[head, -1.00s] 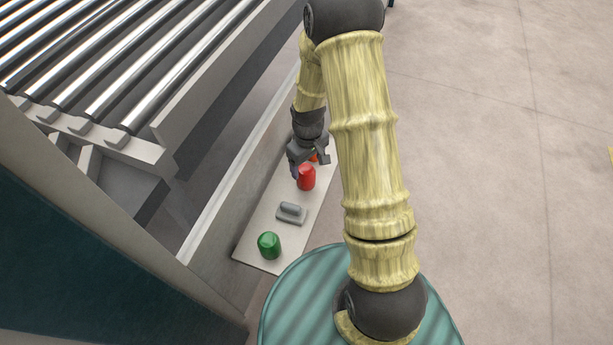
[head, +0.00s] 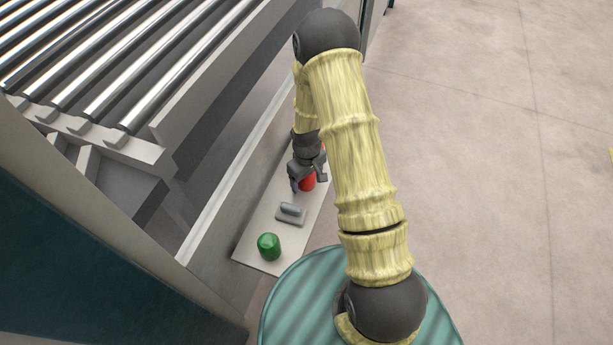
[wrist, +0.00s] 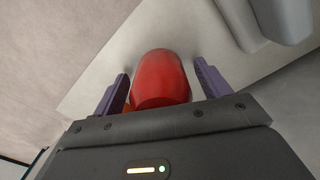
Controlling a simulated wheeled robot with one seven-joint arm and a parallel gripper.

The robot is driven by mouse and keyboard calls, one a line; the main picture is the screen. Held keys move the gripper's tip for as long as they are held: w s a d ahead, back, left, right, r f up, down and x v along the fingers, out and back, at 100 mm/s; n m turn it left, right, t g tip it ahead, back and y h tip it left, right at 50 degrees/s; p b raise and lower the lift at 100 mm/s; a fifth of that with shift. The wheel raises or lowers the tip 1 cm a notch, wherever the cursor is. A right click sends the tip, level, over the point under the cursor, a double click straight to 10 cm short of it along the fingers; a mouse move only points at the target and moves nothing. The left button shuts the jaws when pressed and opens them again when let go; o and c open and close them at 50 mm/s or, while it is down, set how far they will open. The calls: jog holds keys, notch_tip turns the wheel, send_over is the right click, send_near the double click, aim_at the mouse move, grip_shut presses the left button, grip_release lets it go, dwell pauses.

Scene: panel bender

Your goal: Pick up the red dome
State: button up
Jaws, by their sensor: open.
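The red dome (head: 308,182) stands on a narrow pale shelf (head: 262,250), partly hidden by my gripper in the head view. In the wrist view the red dome (wrist: 161,78) lies between the two purple fingers, with a gap showing on each side. My gripper (head: 308,184) is open around the dome, and its fingers (wrist: 160,85) are not closed on it.
A grey block with a handle (head: 291,213) lies on the shelf nearer to me, and a green dome (head: 269,246) stands at the near end.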

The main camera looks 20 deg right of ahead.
jog(key=shift+f, duration=0.15)
jog(key=shift+c, duration=0.5)
jog(key=c, duration=1)
jog(key=shift+o, duration=0.2)
notch_tip(320, 180, up, 10)
jog(key=shift+r+p, duration=0.1)
jog(key=shift+p, duration=0.3)
